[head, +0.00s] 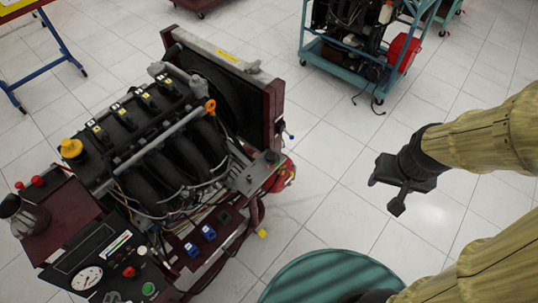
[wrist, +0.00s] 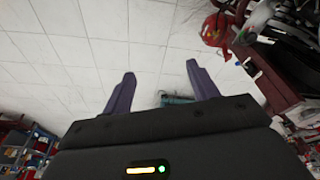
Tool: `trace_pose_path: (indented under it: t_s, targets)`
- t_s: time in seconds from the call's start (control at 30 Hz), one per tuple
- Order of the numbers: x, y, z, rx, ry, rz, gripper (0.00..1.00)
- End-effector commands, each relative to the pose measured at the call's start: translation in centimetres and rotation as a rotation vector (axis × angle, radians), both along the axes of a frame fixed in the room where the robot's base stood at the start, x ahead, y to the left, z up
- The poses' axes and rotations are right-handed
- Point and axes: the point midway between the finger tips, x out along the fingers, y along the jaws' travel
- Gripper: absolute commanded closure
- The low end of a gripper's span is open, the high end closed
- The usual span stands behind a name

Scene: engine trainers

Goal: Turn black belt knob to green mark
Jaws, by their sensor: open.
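My gripper (head: 384,194) hangs over the tiled floor, to the right of the engine trainer (head: 160,130) and clear of it. In the wrist view my gripper (wrist: 160,72) has its two purple fingers spread wide, with nothing between them but floor behind. A small dark round knob (head: 272,157) sits on a grey plate at the trainer's right front corner, left of my gripper. It may be the black belt knob; I cannot make out its pointer. A green tint shows near it, but I cannot tell whether that is the green mark.
A red rounded object (head: 284,176) hangs at the trainer's right side, and shows in the wrist view (wrist: 214,32). The control panel (head: 95,262) has a gauge and coloured knobs. A teal cart (head: 318,50) stands behind. Floor between trainer and gripper is clear.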

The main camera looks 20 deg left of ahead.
Motion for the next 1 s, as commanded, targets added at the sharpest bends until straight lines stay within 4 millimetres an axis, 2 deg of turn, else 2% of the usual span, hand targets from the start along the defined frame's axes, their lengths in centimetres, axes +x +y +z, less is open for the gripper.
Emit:
trace_pose_path:
  t_s: [0.17,0.37,0.5,0.7,0.9,1.0]
  targets:
    - [2.2,1.8,-2.2,-0.003,-0.006,0.031,0.39]
    - [6.7,7.0,-5.8,-0.009,-0.023,0.087,0.39]
    - [9.4,11.6,-8.0,-0.013,-0.042,0.121,0.39]
    - [12.0,19.0,-11.1,-0.014,-0.076,0.157,0.39]
    - [13.1,26.9,-14.0,-0.003,-0.121,0.178,0.39]
    - [13.1,30.1,-14.8,0.005,-0.141,0.179,0.39]
